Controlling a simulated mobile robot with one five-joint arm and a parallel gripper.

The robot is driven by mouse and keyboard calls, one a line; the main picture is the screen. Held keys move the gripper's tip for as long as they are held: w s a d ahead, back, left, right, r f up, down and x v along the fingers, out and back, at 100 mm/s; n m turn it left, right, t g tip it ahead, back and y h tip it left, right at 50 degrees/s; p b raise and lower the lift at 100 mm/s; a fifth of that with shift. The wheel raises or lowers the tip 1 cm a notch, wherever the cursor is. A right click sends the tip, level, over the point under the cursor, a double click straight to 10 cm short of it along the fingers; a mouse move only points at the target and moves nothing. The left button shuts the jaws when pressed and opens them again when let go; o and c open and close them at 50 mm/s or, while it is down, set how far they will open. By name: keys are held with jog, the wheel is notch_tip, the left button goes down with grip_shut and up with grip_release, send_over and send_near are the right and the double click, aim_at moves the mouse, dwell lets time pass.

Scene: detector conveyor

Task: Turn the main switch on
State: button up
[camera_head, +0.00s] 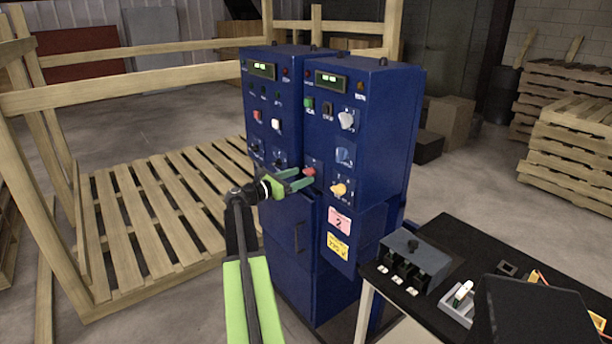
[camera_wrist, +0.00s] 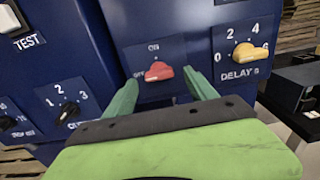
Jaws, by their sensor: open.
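The main switch (camera_wrist: 158,72) is a red rotary knob on a dark blue cabinet front, with "ON" printed above it and "OFF" to its left. In the head view the red knob (camera_head: 309,171) sits low on the right cabinet. My gripper (camera_wrist: 162,85) is open, with one green finger on each side of the knob in the wrist view. I cannot tell if the fingertips touch the knob or panel. In the head view my gripper (camera_head: 300,178) is in front of the cabinet at the knob's height.
A yellow knob (camera_wrist: 250,52) marked "DELAY" is close to the right finger. A small black knob (camera_wrist: 69,110) is left of the left finger. A black table (camera_head: 450,225) with a grey switch box (camera_head: 415,260) stands right of the cabinet. Wooden pallets (camera_head: 150,200) stand at the left.

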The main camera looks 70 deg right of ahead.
aim_at(310, 173)
jog(key=shift+x, duration=1.35)
